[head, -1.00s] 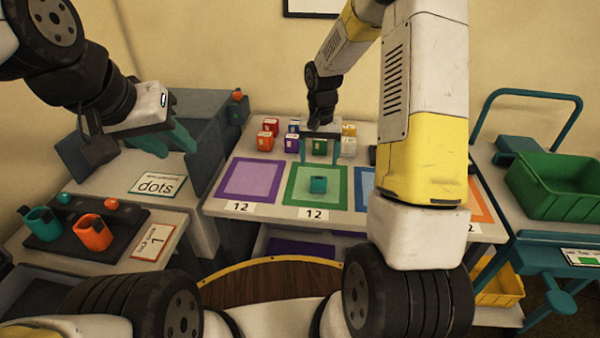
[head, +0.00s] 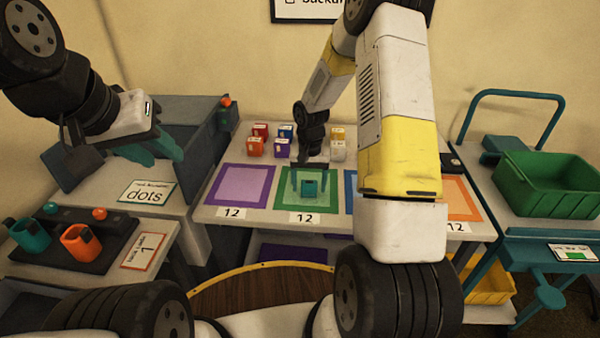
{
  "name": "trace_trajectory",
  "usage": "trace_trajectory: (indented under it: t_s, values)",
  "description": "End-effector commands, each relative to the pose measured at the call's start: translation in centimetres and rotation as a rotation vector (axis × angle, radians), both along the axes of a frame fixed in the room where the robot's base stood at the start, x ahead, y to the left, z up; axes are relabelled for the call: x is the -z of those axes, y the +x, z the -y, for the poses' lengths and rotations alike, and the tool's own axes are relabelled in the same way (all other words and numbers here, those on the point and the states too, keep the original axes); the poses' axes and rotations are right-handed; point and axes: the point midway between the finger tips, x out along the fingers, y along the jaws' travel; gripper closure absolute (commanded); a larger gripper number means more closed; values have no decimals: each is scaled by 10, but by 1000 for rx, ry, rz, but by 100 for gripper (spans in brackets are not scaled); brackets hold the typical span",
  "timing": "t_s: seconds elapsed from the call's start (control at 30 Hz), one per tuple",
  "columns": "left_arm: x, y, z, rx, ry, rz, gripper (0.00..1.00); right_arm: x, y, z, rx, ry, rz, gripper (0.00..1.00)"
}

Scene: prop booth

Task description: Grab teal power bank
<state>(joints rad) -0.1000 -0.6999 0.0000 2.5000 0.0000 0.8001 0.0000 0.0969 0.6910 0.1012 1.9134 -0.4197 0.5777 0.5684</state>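The teal power bank (head: 309,188) looks like a small teal block and stands on the green-bordered square (head: 286,206) of the middle table. My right gripper (head: 309,193) is over it, pointing down. Its fingers are apart, one on each side of the block, with small gaps visible, so it is open. My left gripper (head: 150,152) hangs at the left, above the grey surface by the "dots" sign, empty. Its teal fingers look apart.
A purple-bordered square (head: 241,187) is left of the green one. A green crate (head: 545,185) stands at the right. My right arm hides part of the table.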

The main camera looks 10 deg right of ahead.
Motion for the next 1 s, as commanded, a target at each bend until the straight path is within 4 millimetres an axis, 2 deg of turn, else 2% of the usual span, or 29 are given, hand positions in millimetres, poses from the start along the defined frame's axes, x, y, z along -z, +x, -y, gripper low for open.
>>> trace_trajectory:
  t_s: [0.03, 0.3, 0.33, 0.67, 0.83, 0.97, 1.0]
  values:
    - [0, 0, 0, 0, 0, 0, 64, 0, 0, 0, 0, 0, 0, 43]
    - [0, 0, 0, 0, 0, 0, 64, 0, 0, 0, 0, 0, 0, 96]
    - [0, 0, 0, 0, 0, 0, 64, -1, 0, 0, -1, 0, 1, 100]
    - [0, 0, 0, 0, 0, 0, 64, -5, 1, 0, -1, 0, 2, 100]
    - [0, 0, 0, 0, 0, 0, 64, -19, 1, 0, -1, 0, 3, 100]
    - [0, 0, 0, 0, 0, 0, 64, -39, 1, 0, -2, 0, 5, 100]
    - [0, 0, 0, 0, 0, 0, 64, -38, -8, -5, -5, 0, 1, 100]
